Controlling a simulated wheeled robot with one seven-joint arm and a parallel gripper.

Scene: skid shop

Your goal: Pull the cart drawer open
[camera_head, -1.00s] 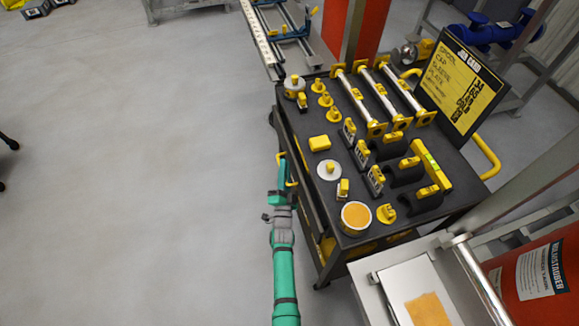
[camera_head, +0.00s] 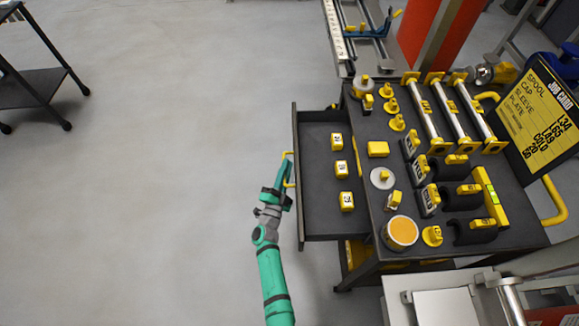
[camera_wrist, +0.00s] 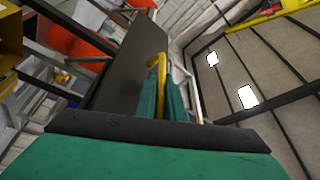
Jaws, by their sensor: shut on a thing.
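The cart (camera_head: 535,233) stands at the right in the head view, its dark top covered with parts. Its drawer (camera_head: 318,222) is pulled out on the left side. My gripper (camera_head: 286,182) is at the drawer's front, shut on the yellow handle (camera_head: 290,157). In the wrist view the handle (camera_wrist: 157,66) runs between the green fingers (camera_wrist: 160,98), beside the dark drawer front (camera_wrist: 125,75).
A yellow job card (camera_head: 548,112) stands at the cart's right side. A rail stand (camera_head: 345,50) is behind the cart, and a dark side table (camera_head: 35,85) is at the far left. The grey floor left of my arm is clear.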

